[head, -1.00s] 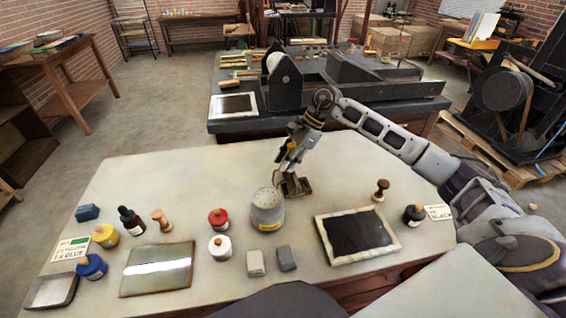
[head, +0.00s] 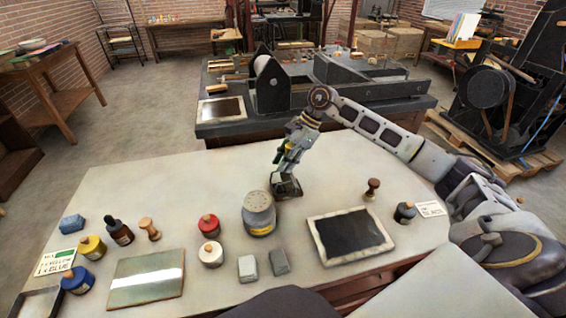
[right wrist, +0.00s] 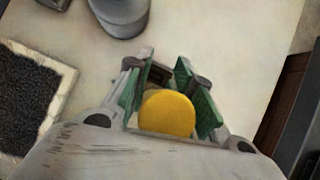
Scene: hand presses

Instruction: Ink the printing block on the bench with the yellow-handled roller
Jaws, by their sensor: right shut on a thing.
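My right gripper (head: 285,176) is shut on the yellow-handled roller and points down at the bench, behind and right of the grey can. The round yellow handle end (right wrist: 167,113) shows between the green-padded fingers in the right wrist view. The roller's head is mostly hidden. A small dark block-like piece (head: 288,188) shows directly below the gripper; whether it is the printing block or part of the roller, I cannot tell. A pale-framed black panel (head: 350,234) lies on the bench to the right. My left gripper is not in view.
The grey can (head: 259,213) stands close to the right gripper. Red-lidded (head: 209,225) and white (head: 211,254) jars, two small grey blocks and a glass slab (head: 146,275) are nearer. A brown-knobbed stamp (head: 372,190) stands right. The bench's far left is clear.

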